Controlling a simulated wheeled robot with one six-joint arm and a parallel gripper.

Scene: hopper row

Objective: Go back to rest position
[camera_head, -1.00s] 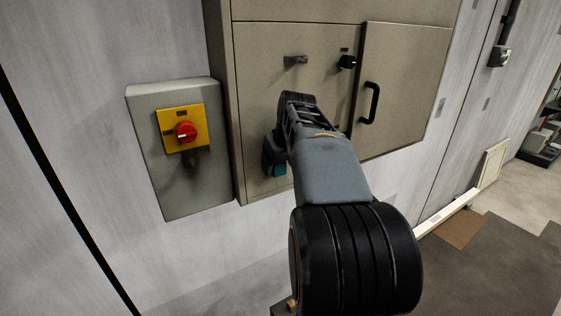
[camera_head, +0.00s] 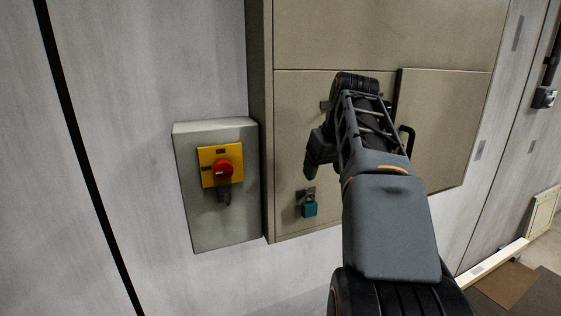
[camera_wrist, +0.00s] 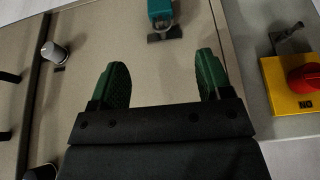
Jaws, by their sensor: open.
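My gripper shows in the wrist view (camera_wrist: 160,85), where its two green-padded fingers stand wide apart with nothing between them. In the head view my gripper (camera_head: 312,158) is in front of the beige cabinet (camera_head: 300,110), mostly seen from behind my arm. A teal padlock (camera_head: 309,207) hangs from a hasp low on the cabinet, below my gripper in the head view. The padlock also shows at the top of the wrist view (camera_wrist: 160,10), beyond the fingertips and apart from them.
A grey switch box (camera_head: 215,232) with a red rotary knob (camera_head: 223,169) on a yellow plate is on the wall left of the cabinet. The cabinet's right door (camera_head: 450,120) has a black handle (camera_head: 407,142), partly behind my arm. Floor shows at the lower right.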

